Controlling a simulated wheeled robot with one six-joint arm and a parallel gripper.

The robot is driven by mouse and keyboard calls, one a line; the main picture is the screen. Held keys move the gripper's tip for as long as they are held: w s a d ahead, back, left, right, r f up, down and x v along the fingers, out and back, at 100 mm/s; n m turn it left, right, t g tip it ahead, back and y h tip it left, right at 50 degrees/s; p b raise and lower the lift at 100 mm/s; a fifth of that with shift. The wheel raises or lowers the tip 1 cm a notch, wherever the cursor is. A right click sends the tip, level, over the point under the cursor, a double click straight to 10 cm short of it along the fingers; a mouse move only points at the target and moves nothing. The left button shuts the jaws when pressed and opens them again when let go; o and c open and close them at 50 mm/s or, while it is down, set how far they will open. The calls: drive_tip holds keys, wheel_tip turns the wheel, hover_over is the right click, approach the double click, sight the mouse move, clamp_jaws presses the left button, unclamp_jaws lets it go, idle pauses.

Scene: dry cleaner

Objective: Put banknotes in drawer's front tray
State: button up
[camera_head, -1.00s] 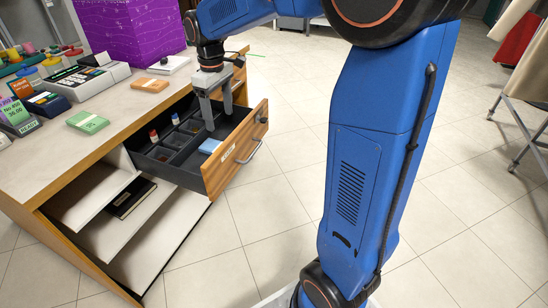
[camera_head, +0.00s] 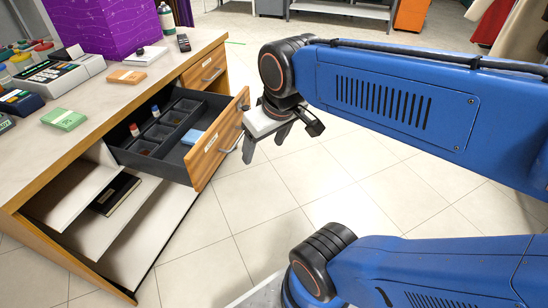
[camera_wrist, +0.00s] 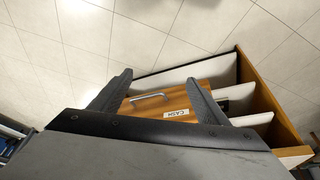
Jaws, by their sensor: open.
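The cash drawer (camera_head: 219,151) is pulled open from the wooden counter. A light-blue bundle, seemingly banknotes (camera_head: 193,137), lies in the black tray's long compartment just behind the drawer front. A green banknote bundle (camera_head: 64,119) and an orange one (camera_head: 127,76) lie on the counter top. My gripper (camera_head: 265,142) is open and empty, outside the drawer and to the right of its front, above the floor. In the wrist view my open fingers (camera_wrist: 158,78) frame the drawer front with its CASH label (camera_wrist: 176,113); no notes show there.
Small tray compartments (camera_head: 160,130) hold coins and two coin rolls. A second drawer (camera_head: 207,70) beyond is shut. A calculator-like register (camera_head: 58,75) and a purple box (camera_head: 100,22) stand on the counter. The tiled floor (camera_head: 285,195) right of the drawer is clear.

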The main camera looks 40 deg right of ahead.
drive_tip(key=s, duration=0.1)
drive_tip(key=s+f, duration=0.1)
drive_tip(key=s+m, duration=0.1)
drive_tip(key=shift+s+d+f+t, duration=0.2)
drive_tip(key=shift+f+t, duration=0.1)
drive_tip(key=shift+f, duration=0.1)
idle(0.9)
